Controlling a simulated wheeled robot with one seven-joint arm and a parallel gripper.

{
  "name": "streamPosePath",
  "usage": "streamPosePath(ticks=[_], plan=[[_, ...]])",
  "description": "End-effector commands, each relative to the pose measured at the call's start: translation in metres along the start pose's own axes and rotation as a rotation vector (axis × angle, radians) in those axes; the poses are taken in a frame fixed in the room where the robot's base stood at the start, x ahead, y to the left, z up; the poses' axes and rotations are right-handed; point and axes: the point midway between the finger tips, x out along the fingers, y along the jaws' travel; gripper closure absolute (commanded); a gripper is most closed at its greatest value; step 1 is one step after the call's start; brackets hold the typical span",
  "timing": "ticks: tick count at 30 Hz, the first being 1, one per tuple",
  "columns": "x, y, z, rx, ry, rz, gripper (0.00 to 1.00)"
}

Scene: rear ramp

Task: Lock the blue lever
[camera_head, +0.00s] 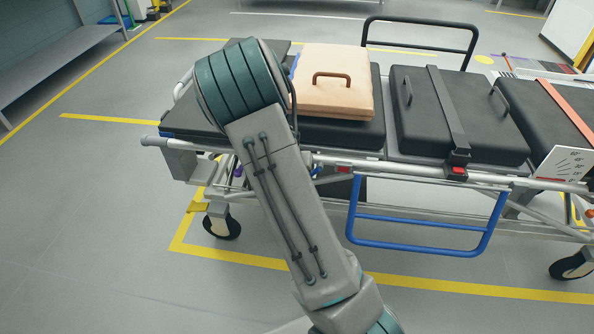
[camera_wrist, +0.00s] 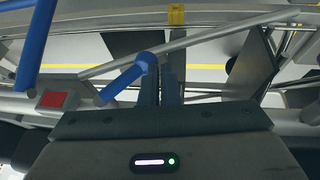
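The blue lever (camera_wrist: 128,76) shows in the wrist view as a short blue bar, slanting from a grey rail at lower left up to a rounded end. My gripper (camera_wrist: 161,78) is in the wrist view, with its two dark fingers close together and only a narrow gap between them. The lever's rounded end is at the left finger's tip, overlapping it in the picture. I cannot tell whether they touch. Nothing shows between the fingers. In the head view my arm hides the gripper.
The stretcher (camera_head: 404,163) carries black pads and a beige case (camera_head: 322,98). A blue side rail (camera_head: 420,246) hangs along its near side. A red button (camera_wrist: 52,99) sits left of the lever. A yellow pedal (camera_wrist: 176,15) is beyond the fingers.

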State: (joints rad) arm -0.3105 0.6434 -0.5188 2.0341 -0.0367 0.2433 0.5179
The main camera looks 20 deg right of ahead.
Motion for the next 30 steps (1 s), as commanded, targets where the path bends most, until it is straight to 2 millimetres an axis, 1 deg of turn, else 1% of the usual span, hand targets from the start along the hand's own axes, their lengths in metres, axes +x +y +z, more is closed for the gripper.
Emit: streamPosePath(ticks=[3,12,27,30], plan=[[0.005,-0.0006,0.0026,-0.001,-0.001,-0.001,1.0],[0.0092,0.0005,0.0043,0.0,-0.001,0.0,1.0],[0.0093,0.0009,0.0043,0.0,-0.001,0.0,1.0],[0.0052,0.0008,0.0036,0.0,0.0,-0.001,1.0]])
